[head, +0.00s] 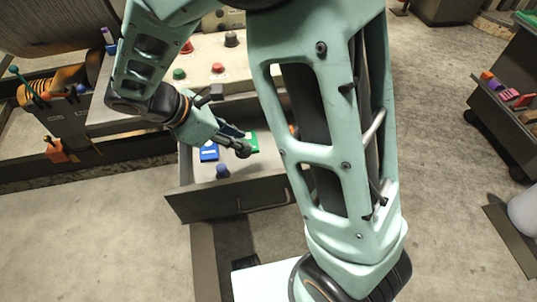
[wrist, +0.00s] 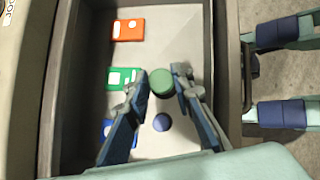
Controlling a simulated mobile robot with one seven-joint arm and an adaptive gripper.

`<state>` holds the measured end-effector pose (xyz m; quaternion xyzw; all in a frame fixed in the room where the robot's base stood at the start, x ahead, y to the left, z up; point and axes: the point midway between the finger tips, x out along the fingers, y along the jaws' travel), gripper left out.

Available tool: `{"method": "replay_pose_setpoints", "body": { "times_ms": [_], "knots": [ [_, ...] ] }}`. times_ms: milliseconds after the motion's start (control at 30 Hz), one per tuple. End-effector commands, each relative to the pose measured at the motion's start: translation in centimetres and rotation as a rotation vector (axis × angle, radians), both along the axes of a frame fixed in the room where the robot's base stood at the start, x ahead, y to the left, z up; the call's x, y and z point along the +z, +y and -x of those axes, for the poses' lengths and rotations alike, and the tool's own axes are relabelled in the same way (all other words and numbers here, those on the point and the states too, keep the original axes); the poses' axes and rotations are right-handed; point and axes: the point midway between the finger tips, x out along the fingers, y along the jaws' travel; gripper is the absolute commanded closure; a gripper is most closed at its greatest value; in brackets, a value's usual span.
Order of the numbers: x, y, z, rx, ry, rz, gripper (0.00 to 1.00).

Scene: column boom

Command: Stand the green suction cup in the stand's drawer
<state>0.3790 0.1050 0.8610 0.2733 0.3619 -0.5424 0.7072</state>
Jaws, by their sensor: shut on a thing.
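The stand's drawer (head: 230,203) is pulled open, and its inside shows in the wrist view (wrist: 207,45). My gripper (head: 241,149) is over the drawer. In the wrist view my gripper (wrist: 160,83) is closed on the green suction cup (wrist: 161,83), which sits between the fingertips. I cannot tell whether the cup touches the drawer floor. In the head view I cannot make out the held cup. A blue suction cup (head: 222,171) stands in the drawer, and it also shows in the wrist view (wrist: 162,122).
Green (wrist: 120,78), orange (wrist: 128,29) and blue (wrist: 110,131) cards lie along one side of the drawer floor. A cart (head: 505,115) with coloured blocks stands at the right.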

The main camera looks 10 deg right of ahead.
Motion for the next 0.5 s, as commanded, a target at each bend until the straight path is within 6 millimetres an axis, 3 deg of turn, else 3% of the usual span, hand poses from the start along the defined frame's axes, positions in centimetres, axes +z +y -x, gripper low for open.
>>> {"method": "replay_pose_setpoints", "body": {
  "times_ms": [200, 333, 500],
  "knots": [
    [-2.9, -5.4, -0.6, -0.006, 0.004, 0.001, 0.99],
    [-5.1, -7.0, -0.9, -0.004, 0.004, 0.0, 0.99],
    [-6.1, -8.0, -1.2, -0.003, 0.002, 0.0, 0.99]
  ]
}}
